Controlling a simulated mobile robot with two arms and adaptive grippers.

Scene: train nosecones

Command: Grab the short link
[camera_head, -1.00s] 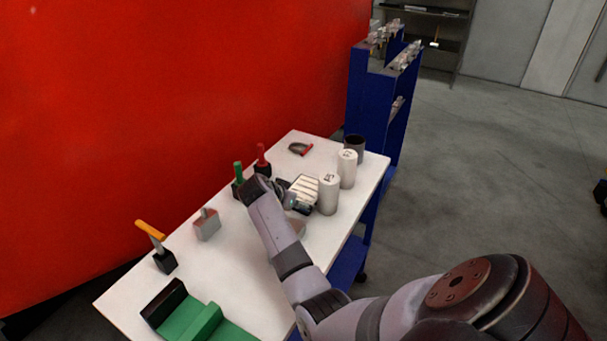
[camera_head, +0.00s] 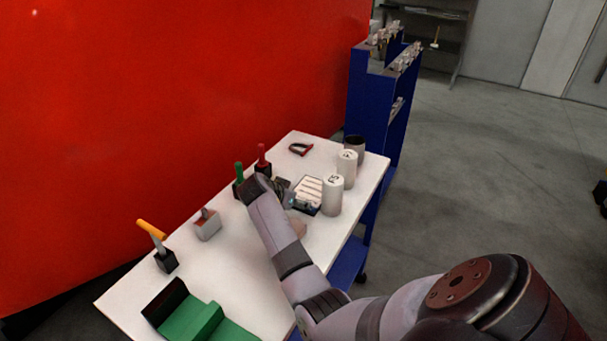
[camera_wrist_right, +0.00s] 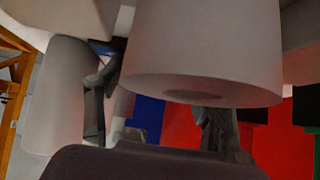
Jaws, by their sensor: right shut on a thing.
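My right gripper (camera_head: 284,194) is low over the white table, between the green-handled tool and a small tray. It also shows in the wrist view (camera_wrist_right: 160,110), with its dark fingers apart and a thing between them that I cannot make out. A large pale cylinder (camera_wrist_right: 205,50) with a hollow end fills the upper middle of that view and partly hides the fingers. Pale pieces (camera_head: 309,190) lie in the dark-edged tray. I cannot tell which piece is the short link. My left gripper is not in view.
Two white lettered cylinders (camera_head: 332,196) (camera_head: 347,170) and a dark cup (camera_head: 354,149) stand on the right. Red (camera_head: 262,156) and green (camera_head: 239,172) handled tools stand behind. A grey box (camera_head: 207,227), an orange-handled tool (camera_head: 152,231) and a green block (camera_head: 205,318) are nearer.

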